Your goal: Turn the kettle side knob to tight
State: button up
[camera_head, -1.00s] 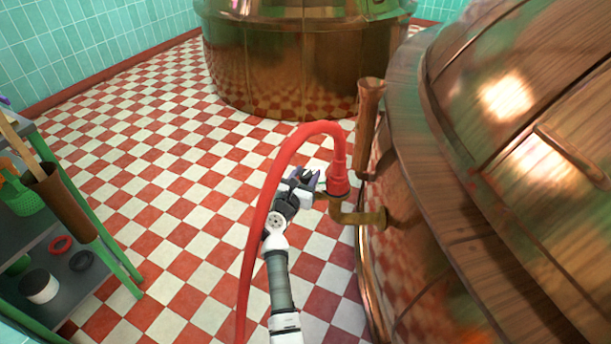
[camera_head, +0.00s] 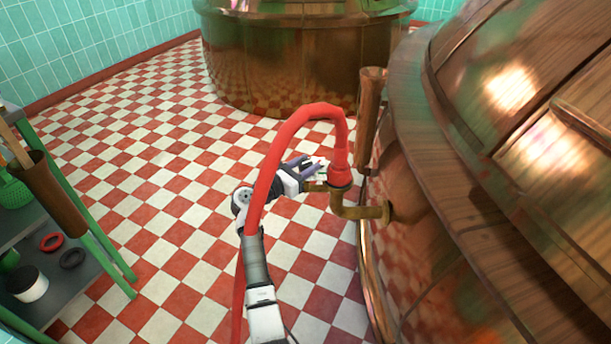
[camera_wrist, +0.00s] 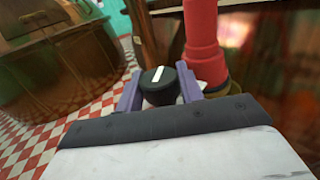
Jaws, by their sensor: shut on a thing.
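The kettle (camera_head: 405,265) is the large copper vessel on the right in the head view. A brass elbow pipe (camera_head: 345,211) comes out of its side, with a red hose (camera_head: 340,165) fitted on top. In the wrist view the side knob (camera_wrist: 157,78) is black and round with a white pointer line. My gripper (camera_wrist: 160,88) has its two purple fingers on either side of the knob and is shut on it. In the head view my gripper (camera_head: 312,168) is beside the pipe, and the knob is hard to make out there.
The red hose (camera_wrist: 203,45) stands close to the right of the knob. A copper post (camera_head: 370,115) rises behind the pipe. A second copper kettle (camera_head: 285,65) stands at the back. A green-framed shelf (camera_head: 75,275) is at left; checkered floor between is clear.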

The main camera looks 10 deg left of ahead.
jog(key=m+g+h+b, duration=0.1)
jog(key=b, duration=0.2)
jog(key=m+g+h+b, duration=0.3)
jog(key=g+b, duration=0.1)
jog(key=b, duration=0.1)
jog(key=shift+f+b, duration=0.3)
jog(key=shift+f, duration=0.05)
jog(key=shift+r+m+g+h+b, duration=0.15)
jog(key=shift+m+g+h+b, duration=0.6)
jog(key=shift+b, duration=0.3)
jog(key=shift+r+g, duration=0.15)
jog(key=shift+g, duration=0.2)
jog(key=o, duration=1)
jog(key=v, duration=1.3)
jog(key=shift+s+a, duration=0.2)
jog(key=shift+a, duration=0.15)
